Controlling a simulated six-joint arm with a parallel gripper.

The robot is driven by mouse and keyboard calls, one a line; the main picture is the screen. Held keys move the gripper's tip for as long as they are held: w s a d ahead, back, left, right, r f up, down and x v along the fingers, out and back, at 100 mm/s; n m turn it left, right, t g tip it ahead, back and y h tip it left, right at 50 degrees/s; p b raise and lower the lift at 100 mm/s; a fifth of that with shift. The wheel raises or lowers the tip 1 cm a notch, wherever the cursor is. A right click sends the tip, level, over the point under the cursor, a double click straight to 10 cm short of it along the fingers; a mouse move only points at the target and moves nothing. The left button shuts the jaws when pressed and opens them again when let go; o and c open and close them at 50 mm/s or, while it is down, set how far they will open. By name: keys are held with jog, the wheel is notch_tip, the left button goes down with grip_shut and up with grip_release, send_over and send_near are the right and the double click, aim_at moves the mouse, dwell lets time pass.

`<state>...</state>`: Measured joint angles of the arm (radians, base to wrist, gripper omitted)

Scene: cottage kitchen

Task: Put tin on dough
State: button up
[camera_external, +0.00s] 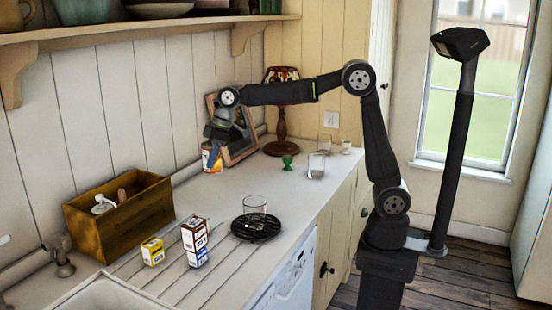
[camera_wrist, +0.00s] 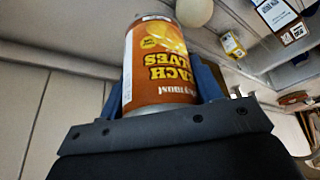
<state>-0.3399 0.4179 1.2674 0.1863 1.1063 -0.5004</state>
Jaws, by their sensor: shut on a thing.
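My gripper (camera_external: 214,138) is shut on an orange tin (camera_wrist: 160,70) with a peach halves label. The label reads upside down in the wrist view, with one blue finger on each side of the tin. In the external view the tin (camera_external: 211,160) is at the back of the counter near the wall, below my gripper; I cannot tell whether it touches the counter. A pale round ball (camera_wrist: 195,12), which may be the dough, shows just past the tin in the wrist view.
A picture frame (camera_external: 234,145) and a lamp (camera_external: 282,128) stand close behind my gripper. A wooden box (camera_external: 120,222), small cartons (camera_external: 195,238) and a black trivet (camera_external: 244,232) are nearer the front.

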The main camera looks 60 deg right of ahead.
jog(key=shift+a+f, duration=5.9)
jog(key=shift+f, duration=0.05)
jog(key=shift+f, duration=0.2)
jog(key=o, duration=1.2)
jog(key=v, duration=1.2)
jog(key=shift+r, duration=0.15)
